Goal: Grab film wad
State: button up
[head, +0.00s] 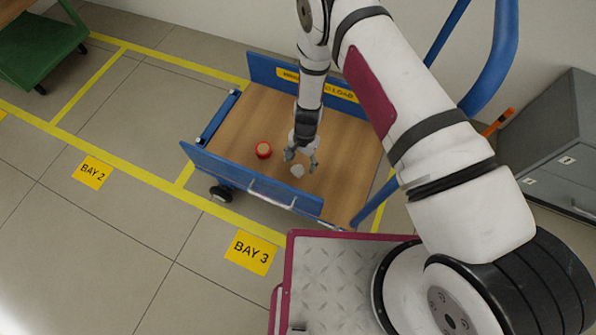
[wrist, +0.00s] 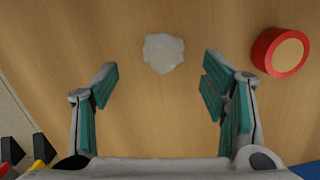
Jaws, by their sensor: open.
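The film wad (head: 297,171) is a small whitish crumpled lump on the wooden deck of a blue cart. In the wrist view the film wad (wrist: 163,53) lies ahead of my fingertips, roughly midway between them sideways. My gripper (head: 301,160) is over the deck, close to the wad. In the wrist view my gripper (wrist: 158,80) is open, with green pads apart and nothing between them. I see no contact with the wad.
A red roll with a tan top (head: 263,150) sits on the cart deck (head: 232,130); in the wrist view the red roll (wrist: 280,52) is right of the right finger. The cart's blue side walls (head: 250,187) border the deck. A grey cabinet (head: 555,150) stands right.

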aim_at(299, 167)
jog(key=f+b, duration=0.2)
jog(key=f, duration=0.3)
jog(key=shift+s+a+f+b, duration=0.1)
jog(key=shift+s+a+b, duration=0.3)
jog(key=c, duration=0.8)
